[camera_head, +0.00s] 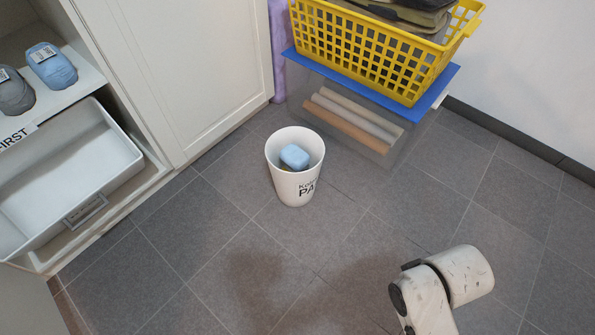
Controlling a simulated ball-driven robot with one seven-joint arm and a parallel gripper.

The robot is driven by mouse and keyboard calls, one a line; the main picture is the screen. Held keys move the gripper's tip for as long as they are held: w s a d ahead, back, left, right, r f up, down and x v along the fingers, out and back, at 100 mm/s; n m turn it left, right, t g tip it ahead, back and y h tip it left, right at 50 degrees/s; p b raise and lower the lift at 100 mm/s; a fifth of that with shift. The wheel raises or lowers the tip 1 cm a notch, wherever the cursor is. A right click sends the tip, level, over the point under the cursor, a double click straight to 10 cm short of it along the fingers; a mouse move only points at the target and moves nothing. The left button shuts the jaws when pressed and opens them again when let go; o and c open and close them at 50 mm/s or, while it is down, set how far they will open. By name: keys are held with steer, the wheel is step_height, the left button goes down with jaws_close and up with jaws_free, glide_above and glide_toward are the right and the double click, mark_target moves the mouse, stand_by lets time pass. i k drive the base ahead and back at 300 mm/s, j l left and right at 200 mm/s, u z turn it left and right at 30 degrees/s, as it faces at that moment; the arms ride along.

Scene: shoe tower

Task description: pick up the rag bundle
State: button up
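No object is clearly recognisable as the rag bundle. A rounded light-blue object (294,157) rests inside a white bin (290,188) on the floor. Something darker shows beneath it, mostly hidden by the bin wall. On the shelf at the upper left lie a blue object with a white label (52,68) and a grey one (14,93), partly cut off by the picture edge. I cannot tell whether any of these is the rag bundle. Part of my white arm shows at the lower right, apart from the bin. My gripper's fingers are not in view.
A yellow basket (365,50) holding dark items stands on a blue lid (441,88) over a clear box with rolls (352,118). A pale open drawer (62,150) and cabinet (195,75) are at left. The tiled floor (215,240) around the bin is clear.

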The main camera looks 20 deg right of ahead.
mark_target(294, 159)
steer(key=i+l+u, duration=0.4)
steer(key=i+l, duration=0.6)
